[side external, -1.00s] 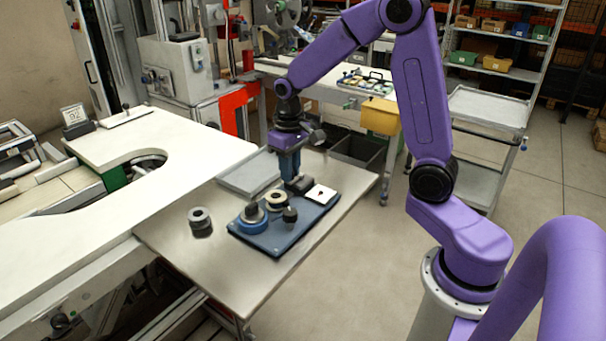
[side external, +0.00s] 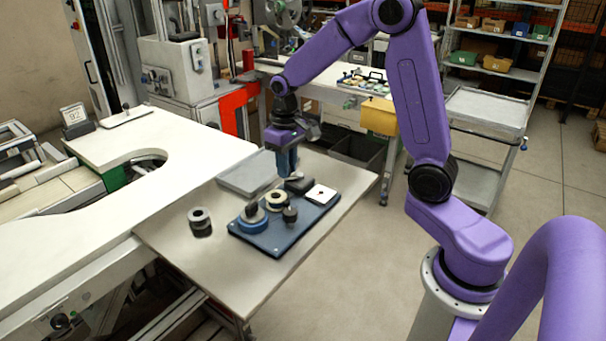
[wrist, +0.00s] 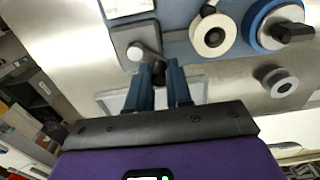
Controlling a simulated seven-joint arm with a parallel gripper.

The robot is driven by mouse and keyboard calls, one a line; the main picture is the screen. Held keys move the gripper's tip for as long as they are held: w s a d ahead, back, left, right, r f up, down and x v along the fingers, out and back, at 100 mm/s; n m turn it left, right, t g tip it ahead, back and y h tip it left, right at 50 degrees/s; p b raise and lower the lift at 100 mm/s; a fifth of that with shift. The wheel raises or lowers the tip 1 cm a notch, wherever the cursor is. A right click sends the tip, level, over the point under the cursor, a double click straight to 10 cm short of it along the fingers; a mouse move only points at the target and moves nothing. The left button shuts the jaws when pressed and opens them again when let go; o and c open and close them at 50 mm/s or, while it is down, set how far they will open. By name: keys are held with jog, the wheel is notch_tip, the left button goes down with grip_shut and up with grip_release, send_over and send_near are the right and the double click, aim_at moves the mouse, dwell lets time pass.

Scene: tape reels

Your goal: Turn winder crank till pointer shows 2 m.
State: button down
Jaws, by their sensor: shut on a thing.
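The winder is on a blue base plate (side external: 275,238) on the table. Its dark grey crank block (side external: 299,184) is at the plate's far end; in the wrist view it is a grey plate with a pale round hub (wrist: 141,52). My gripper (side external: 289,173) points down beside the block. In the wrist view its blue fingers (wrist: 158,76) are closed around a small dark knob (wrist: 158,68), which looks like the crank handle. The white dial card (side external: 320,194) is next to the block; its pointer reading is too small to tell. It is cut off in the wrist view (wrist: 128,6).
A pale reel (side external: 276,200) and a blue reel (side external: 252,218) with a dark knob sit on the plate. A loose grey reel (side external: 200,222) stands left of it. A flat grey tray (side external: 247,174) lies behind. The table front is clear.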

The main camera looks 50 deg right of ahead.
jog(key=shift+w+d, duration=0.25)
jog(key=shift+d, duration=0.35)
jog(key=shift+w+d, duration=0.1)
jog(key=shift+d, duration=0.45)
jog(key=shift+d+f, duration=0.1)
jog(key=shift+d, duration=0.05)
jog(key=shift+d, duration=0.6)
jog(key=shift+s, duration=0.25)
